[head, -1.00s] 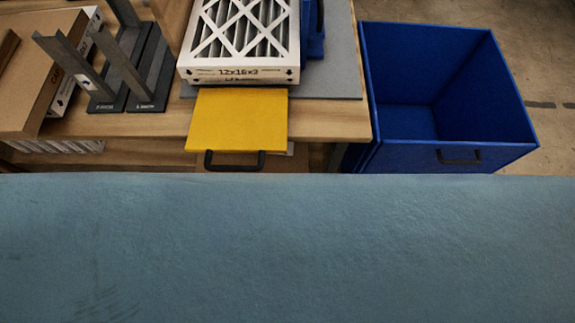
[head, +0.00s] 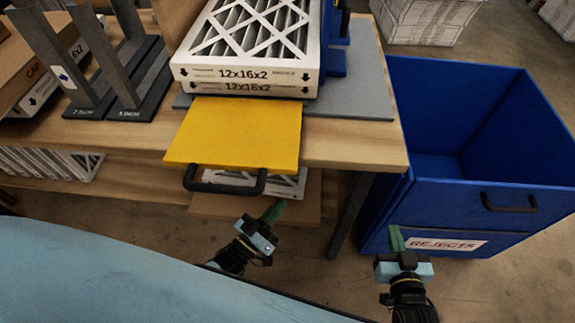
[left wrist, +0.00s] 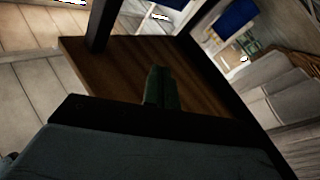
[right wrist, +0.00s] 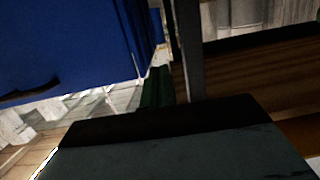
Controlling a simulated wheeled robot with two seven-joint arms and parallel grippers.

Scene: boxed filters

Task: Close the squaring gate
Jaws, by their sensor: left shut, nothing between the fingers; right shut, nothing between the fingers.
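The squaring gate appears to be the yellow panel (head: 235,133) with a black bar handle (head: 225,183) on its near edge. It lies folded out toward me, over the table's front edge. Behind it sit stacked white-framed filters (head: 245,85) marked 12x16x2. My left gripper (head: 274,211) is shut and empty, below and to the right of the handle, apart from it. Its green fingers also show shut in the left wrist view (left wrist: 161,86). My right gripper (head: 396,238) is shut and empty in front of the blue bin; its fingers show in the right wrist view (right wrist: 157,87).
The wooden table (head: 350,148) has a lower shelf with filters under the gate. A blue bin labelled REJECTS (head: 480,212) stands at the right. Dark metal uprights (head: 124,90) and a cardboard carton (head: 35,75) are at the left. A blue fixture (head: 336,45) stands beside the filters.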

